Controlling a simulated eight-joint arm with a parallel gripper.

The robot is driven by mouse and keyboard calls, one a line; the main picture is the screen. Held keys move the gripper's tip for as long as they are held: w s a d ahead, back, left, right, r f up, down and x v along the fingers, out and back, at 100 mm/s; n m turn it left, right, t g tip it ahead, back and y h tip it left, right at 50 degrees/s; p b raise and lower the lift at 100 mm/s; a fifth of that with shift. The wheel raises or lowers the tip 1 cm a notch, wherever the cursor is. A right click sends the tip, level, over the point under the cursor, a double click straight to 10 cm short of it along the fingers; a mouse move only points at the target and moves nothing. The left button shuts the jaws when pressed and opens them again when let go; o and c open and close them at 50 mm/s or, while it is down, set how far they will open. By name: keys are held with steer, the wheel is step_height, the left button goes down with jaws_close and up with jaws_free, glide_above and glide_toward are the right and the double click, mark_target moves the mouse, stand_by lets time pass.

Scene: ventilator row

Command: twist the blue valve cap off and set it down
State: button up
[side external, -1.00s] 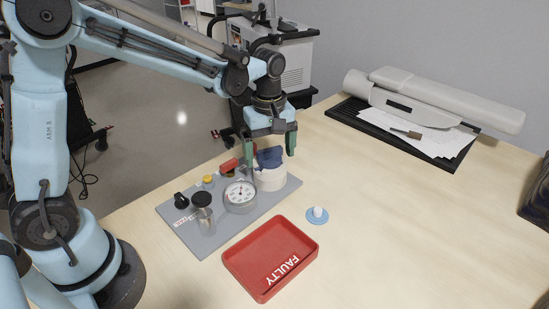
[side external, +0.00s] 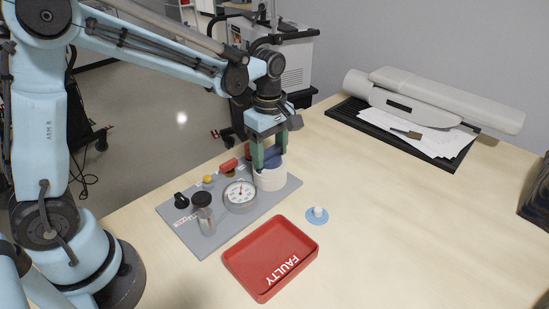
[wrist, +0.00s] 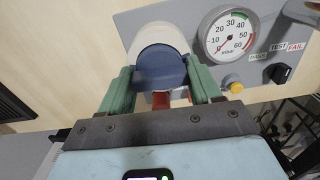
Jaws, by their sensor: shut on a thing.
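The blue valve cap (side external: 273,159) sits on top of the white cylindrical valve body (side external: 271,180), at the far right part of the grey panel. In the wrist view the cap (wrist: 158,68) lies between the green fingers, in front of the white body (wrist: 157,32). My gripper (side external: 268,160) points down over the body and is shut on the cap; it also shows in the wrist view (wrist: 160,88). The fingers hide part of the cap in the side view.
The grey panel (side external: 220,228) also carries a dial gauge (side external: 240,196), a metal cylinder (side external: 204,215), a yellow button (side external: 207,180), a black knob (side external: 181,200) and a red part (side external: 228,165). A red FAULTY tray (side external: 308,240) and a blue disc with a white knob (side external: 317,215) lie nearby.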

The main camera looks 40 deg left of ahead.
mark_target(270, 149)
steer(key=shift+r, duration=0.85)
stand_by(0.3)
steer(key=shift+r, duration=0.7)
steer(key=shift+r, duration=0.7)
steer(key=shift+d, duration=0.1)
steer(key=w+d+r, duration=0.1)
steer(key=w+d, duration=0.2)
steer(key=d, duration=1.7)
steer(key=w+a+f, duration=0.4)
steer(key=w, duration=0.1)
steer(key=w+a+f, duration=0.2)
steer(key=w+a, duration=0.1)
steer(key=shift+a+f, duration=0.1)
steer(key=shift+f, duration=2.1)
